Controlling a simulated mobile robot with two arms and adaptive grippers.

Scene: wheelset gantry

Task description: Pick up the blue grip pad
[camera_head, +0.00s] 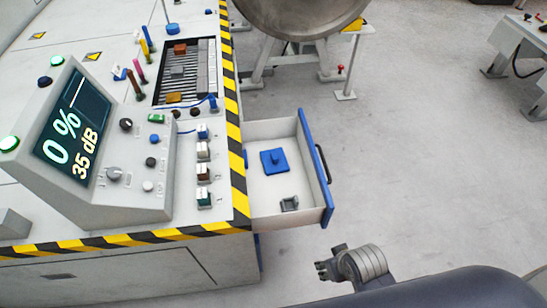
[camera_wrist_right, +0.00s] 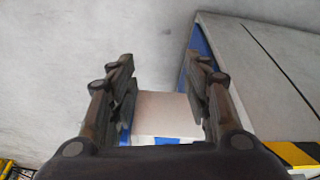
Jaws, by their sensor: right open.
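The blue grip pad (camera_head: 275,161), a flat square with a small raised knob, lies in the open drawer (camera_head: 260,130) toward its far part. My right gripper (camera_head: 322,268) is in front of the drawer's near end, apart from the pad. In the right wrist view, my right gripper (camera_wrist_right: 163,75) has its fingers spread with nothing held between them. A pale surface with blue edges shows beyond the fingers there. I cannot make out the pad in that view. My left gripper is in neither view.
A small grey part (camera_head: 289,204) lies in the drawer near the pad. The drawer has a blue front and a dark handle (camera_head: 322,164). The console (camera_head: 75,140) with a display stands left, edged in yellow-black stripes. Free grey floor (camera_head: 420,170) lies right of the drawer.

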